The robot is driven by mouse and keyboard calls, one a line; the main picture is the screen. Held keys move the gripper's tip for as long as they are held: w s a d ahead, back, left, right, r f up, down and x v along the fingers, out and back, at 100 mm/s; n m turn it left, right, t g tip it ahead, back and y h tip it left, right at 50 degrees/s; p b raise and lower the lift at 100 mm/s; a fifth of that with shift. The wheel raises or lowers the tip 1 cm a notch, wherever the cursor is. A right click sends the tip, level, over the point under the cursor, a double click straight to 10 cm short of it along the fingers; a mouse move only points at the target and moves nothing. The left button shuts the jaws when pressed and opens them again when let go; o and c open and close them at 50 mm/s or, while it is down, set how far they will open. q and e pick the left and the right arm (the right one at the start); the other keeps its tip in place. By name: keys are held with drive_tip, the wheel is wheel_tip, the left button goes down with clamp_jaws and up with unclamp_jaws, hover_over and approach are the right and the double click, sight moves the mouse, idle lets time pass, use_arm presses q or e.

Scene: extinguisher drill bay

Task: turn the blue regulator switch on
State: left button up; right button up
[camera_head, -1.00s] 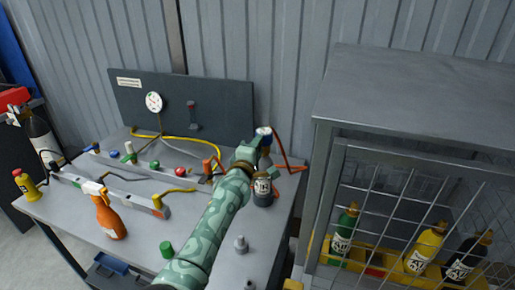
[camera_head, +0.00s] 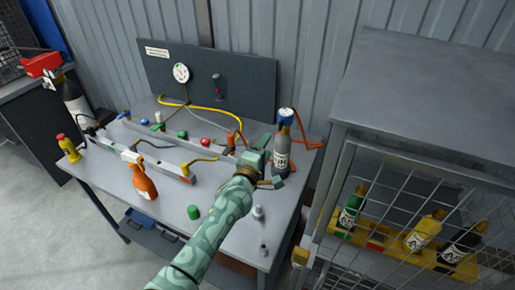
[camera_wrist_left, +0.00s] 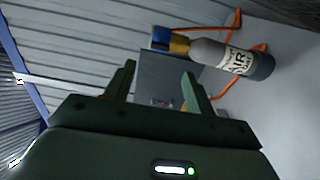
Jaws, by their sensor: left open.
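A grey cylinder (camera_head: 282,152) labelled AIR stands upright on the right of the workbench, with a blue regulator top (camera_head: 286,112). In the left wrist view the cylinder (camera_wrist_left: 220,55) appears lying sideways, its blue top (camera_wrist_left: 162,38) above and beyond my finger gap. My left gripper (camera_head: 266,150) is beside the cylinder's left side, lower than the blue top. Its two fingers (camera_wrist_left: 159,76) are apart with nothing between them. I cannot tell the switch's setting. My right gripper is not in view.
An orange hose (camera_head: 306,143) runs behind the cylinder. A grey panel with a gauge (camera_head: 181,73) stands at the back. An orange bottle (camera_head: 143,182) and green cap (camera_head: 193,212) are on the bench. A mesh cage (camera_head: 405,190) with cylinders stands right.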

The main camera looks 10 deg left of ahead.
use_arm(q)
drive_tip(key=p+v, duration=0.2)
drive_tip(key=v, duration=0.3)
drive_tip(key=shift+s+a, duration=0.15)
drive_tip(key=shift+s, duration=0.15)
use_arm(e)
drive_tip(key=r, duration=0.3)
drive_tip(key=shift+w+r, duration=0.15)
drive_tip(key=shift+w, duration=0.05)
use_arm(q)
drive_tip(key=shift+f, duration=0.1)
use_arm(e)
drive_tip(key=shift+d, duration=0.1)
